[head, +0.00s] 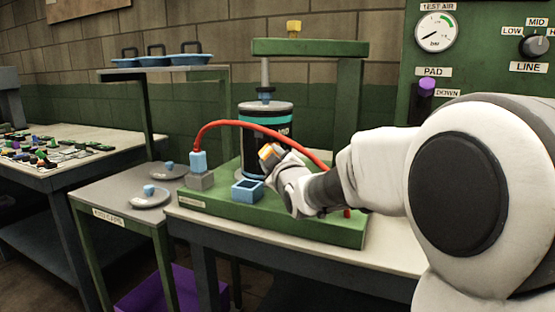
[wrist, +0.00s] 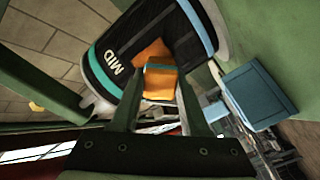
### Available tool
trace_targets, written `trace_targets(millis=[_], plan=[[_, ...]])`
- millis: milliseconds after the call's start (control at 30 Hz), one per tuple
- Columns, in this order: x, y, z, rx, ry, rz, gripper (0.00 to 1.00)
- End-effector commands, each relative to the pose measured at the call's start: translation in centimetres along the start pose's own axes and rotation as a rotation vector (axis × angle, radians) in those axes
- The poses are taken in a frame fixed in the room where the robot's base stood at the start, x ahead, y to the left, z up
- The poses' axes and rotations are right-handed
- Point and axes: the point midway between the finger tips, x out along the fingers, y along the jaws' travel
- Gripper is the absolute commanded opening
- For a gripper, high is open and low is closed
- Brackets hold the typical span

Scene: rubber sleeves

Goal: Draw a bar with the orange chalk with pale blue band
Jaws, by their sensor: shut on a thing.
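The orange chalk with pale blue band (wrist: 161,80) is between the fingers of my gripper (wrist: 158,92) in the wrist view. In the head view the orange chalk (head: 267,153) shows at the tip of my gripper (head: 276,160). My gripper is shut on it, in front of a black sleeve (head: 252,145) on a grey cylinder. The sleeve has a teal band and the word MID, also readable in the wrist view (wrist: 107,62). An orange patch (wrist: 152,50) shows beyond the chalk against the sleeve. I cannot tell whether the chalk touches the sleeve.
A green press frame (head: 345,100) stands around the cylinder. A red hose (head: 228,122) arches in front from a light blue block (head: 198,161). An open blue box (head: 247,190) sits on the green base. A side table (head: 120,190) with grey discs is at left.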

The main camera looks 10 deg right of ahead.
Motion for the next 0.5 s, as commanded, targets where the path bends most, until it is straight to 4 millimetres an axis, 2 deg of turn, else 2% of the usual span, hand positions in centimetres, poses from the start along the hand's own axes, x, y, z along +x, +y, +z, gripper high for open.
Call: trace_targets(millis=[267,500], plan=[[-0.1,-0.3,-0.5,-0.003,0.009,-0.005,0.0],[-2.2,-0.1,-0.4,-0.004,0.006,-0.003,0.0]])
